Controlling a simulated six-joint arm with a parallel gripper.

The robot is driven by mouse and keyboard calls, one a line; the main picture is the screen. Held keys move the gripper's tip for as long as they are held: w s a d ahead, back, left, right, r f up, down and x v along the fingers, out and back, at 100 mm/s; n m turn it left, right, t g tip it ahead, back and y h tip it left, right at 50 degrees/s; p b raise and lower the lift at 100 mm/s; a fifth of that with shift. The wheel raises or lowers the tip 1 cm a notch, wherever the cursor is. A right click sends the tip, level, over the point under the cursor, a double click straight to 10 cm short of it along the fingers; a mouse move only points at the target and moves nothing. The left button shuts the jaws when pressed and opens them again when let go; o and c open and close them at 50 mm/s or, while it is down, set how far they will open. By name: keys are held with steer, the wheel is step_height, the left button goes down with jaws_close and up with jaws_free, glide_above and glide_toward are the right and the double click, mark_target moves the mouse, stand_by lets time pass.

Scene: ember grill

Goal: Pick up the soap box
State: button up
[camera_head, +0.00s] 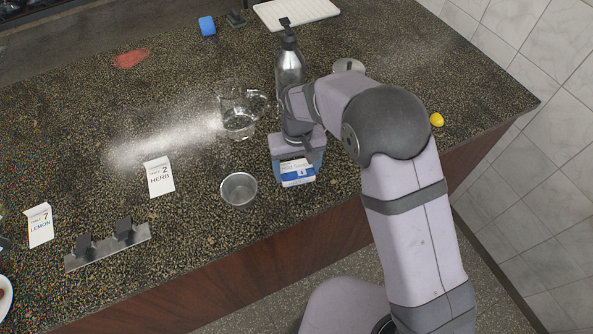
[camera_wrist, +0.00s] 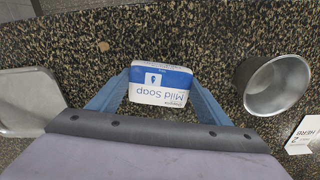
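The soap box (camera_head: 298,172) is white and blue and stands at the counter's front edge, under my gripper (camera_head: 298,160). In the wrist view the soap box (camera_wrist: 161,84) shows its "Mild Soap" label upside down. My gripper (camera_wrist: 161,75) has its two blue fingers spread, one on the left and one on the right of the box. The fingertips are very close to the box's sides; whether they touch it is hard to see.
A metal cup (camera_head: 238,189) stands just left of the box, with a glass pitcher (camera_head: 238,122) behind it. A dark-topped metal bottle (camera_head: 290,68) stands behind my gripper. A "HERB" card (camera_head: 159,177) and a metal rack (camera_head: 108,247) are further left. A lemon (camera_head: 437,120) lies right.

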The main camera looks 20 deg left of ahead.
mark_target(297, 170)
steer(key=shift+c, duration=0.8)
steer(key=shift+a+r+b, duration=0.1)
steer(key=shift+r+b, duration=0.25)
steer(key=shift+r, duration=0.25)
step_height(297, 170, up, 9)
steer(key=b, duration=0.2)
steer(key=shift+b, duration=0.3)
